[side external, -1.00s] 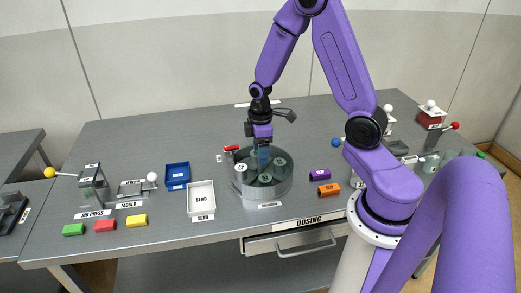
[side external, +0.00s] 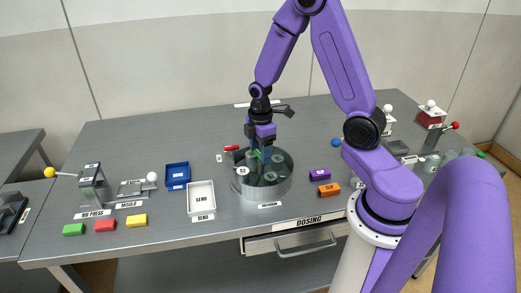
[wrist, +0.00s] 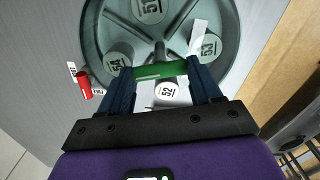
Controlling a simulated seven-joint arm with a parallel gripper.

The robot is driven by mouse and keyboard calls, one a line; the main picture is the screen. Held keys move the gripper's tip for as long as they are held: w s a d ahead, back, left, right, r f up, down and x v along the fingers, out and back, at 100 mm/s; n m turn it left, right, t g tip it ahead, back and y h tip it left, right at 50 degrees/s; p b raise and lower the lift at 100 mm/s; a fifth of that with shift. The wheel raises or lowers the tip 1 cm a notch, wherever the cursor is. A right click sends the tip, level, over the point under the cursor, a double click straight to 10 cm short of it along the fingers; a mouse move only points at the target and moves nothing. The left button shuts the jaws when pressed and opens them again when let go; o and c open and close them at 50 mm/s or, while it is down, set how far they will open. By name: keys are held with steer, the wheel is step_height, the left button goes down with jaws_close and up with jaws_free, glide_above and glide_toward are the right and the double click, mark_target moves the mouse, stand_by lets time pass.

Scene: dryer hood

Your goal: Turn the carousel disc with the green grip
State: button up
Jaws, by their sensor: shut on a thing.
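The carousel disc (side external: 270,165) is a dark round plate inside a grey, see-through drum on the table. The green grip (wrist: 160,70) is a bar across the disc near pot 52. My gripper (wrist: 161,74) is shut on the green grip, one dark blue finger at each end. In the side view my gripper (side external: 262,152) reaches down into the drum and hides part of the disc.
A red piece (side external: 231,148) lies beside the drum at its back left. A white tray (side external: 201,211) and a blue tray (side external: 177,185) stand to the left. Purple (side external: 320,174) and orange (side external: 329,189) blocks lie to the right. A drawer (side external: 290,243) is under the front edge.

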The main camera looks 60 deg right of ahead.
steer(key=shift+n, duration=5.5)
steer(key=shift+r+n, duration=0.1)
steer(key=shift+n, duration=1.8)
steer(key=o, duration=1.5)
step_height(320, 180, up, 17)
steer(key=shift+r, duration=0.15)
